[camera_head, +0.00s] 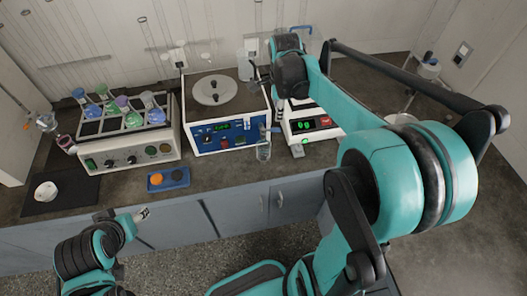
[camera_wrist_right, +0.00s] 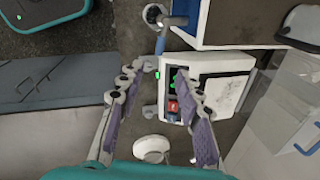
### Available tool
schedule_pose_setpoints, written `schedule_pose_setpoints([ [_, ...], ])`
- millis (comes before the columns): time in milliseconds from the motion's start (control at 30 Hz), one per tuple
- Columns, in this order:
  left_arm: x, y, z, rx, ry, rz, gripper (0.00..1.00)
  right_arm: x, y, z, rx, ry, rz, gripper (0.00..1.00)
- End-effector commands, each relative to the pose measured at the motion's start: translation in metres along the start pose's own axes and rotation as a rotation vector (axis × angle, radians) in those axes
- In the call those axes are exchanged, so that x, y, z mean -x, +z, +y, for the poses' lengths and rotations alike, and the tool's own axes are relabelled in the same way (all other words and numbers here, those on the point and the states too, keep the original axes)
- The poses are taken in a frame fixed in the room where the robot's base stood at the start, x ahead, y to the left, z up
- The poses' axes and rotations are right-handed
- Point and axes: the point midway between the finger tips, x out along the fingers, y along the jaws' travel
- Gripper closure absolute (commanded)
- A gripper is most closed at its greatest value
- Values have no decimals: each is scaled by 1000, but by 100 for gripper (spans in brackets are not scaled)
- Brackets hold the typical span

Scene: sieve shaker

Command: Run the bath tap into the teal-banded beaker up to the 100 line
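A small clear beaker (camera_head: 263,151) stands in front of the bath (camera_head: 215,95), below its tap (camera_head: 269,129). I cannot make out a teal band, a 100 line or any water in it. In the right wrist view the tap has a blue part (camera_wrist_right: 161,44), and a round glass rim (camera_wrist_right: 155,14) shows at the top. My right gripper (camera_wrist_right: 157,78) is open, with nothing between its purple-padded fingers; it is above the balance (camera_wrist_right: 222,88). My left gripper (camera_head: 143,214) is low at the left front, away from the bath; its finger state is unclear.
A heater block (camera_head: 130,140) with several coloured-capped flasks stands left of the bath. A blue tray (camera_head: 168,180) with orange and dark round items lies in front. The balance (camera_head: 312,126) stands right of the bath.

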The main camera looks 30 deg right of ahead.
Motion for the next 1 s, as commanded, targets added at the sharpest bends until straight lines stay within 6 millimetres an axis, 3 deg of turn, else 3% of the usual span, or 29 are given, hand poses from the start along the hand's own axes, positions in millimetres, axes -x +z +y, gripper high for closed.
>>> schedule_pose_setpoints([
  [200, 0, 0, 0, 0, 0, 0, 46, -3, -2, 0, -2, 4, -10, 65],
  [400, -4, 3, 0, 0, 0, 0, 46, -36, -25, -3, -16, 33, -216, 65],
  [567, -6, 4, 0, 0, 0, 0, 46, -50, -37, -7, -7, 7, -368, 65],
  [1000, -20, 14, 0, 0, 0, 0, 46, -107, -14, -8, 1, -1, -394, 65],
])
